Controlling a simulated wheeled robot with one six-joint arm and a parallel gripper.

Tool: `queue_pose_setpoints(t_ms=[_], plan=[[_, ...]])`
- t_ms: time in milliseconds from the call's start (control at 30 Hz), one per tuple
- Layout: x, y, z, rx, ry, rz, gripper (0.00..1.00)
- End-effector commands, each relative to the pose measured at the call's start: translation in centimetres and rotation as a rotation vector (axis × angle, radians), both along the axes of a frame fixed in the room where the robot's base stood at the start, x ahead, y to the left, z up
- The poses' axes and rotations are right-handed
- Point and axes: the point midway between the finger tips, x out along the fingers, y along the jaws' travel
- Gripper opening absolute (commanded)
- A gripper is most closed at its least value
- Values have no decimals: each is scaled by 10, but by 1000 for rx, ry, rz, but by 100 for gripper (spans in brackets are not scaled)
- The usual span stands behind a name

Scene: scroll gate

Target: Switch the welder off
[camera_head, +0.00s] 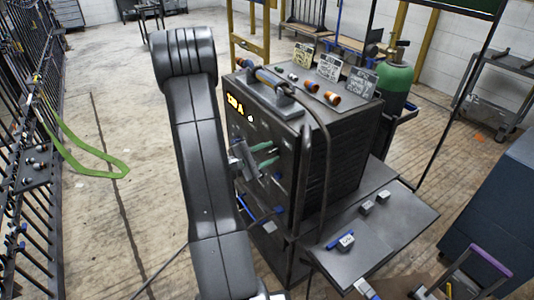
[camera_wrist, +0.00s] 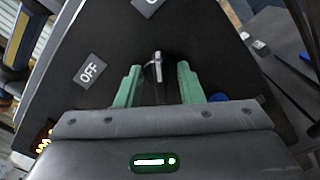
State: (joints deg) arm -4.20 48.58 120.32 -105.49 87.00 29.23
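The welder (camera_head: 342,145) is a dark box with a ribbed side and a top handle. An amber readout (camera_head: 236,104) is lit on its front panel, and a glow shows at the lower left in the wrist view. My gripper (camera_head: 267,154) is at this front panel. In the wrist view its green fingers (camera_wrist: 157,84) are open, one on each side of a grey switch lever (camera_wrist: 158,62). I cannot tell if they touch it. An OFF label (camera_wrist: 91,71) is left of the lever. A second label (camera_wrist: 148,5) at the top is cut off.
A side shelf (camera_head: 385,235) with small blocks and a blue-handled tool is right of the welder. A green gas cylinder (camera_head: 395,78) stands behind it. Tags and copper-coloured parts lie on top. A barred gate (camera_head: 35,150) is at left; the floor between is mostly clear.

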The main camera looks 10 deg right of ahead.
Motion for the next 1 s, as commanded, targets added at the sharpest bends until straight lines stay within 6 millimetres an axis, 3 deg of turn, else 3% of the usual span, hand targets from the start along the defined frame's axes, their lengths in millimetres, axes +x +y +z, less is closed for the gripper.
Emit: queue_pose_setpoints(t_ms=[67,267,667,1000], plan=[[0,0,0,0,0,0,34],[0,0,0,0,0,0,0],[0,0,0,-17,47,0,0],[1,1,2,-98,273,-1,0]])
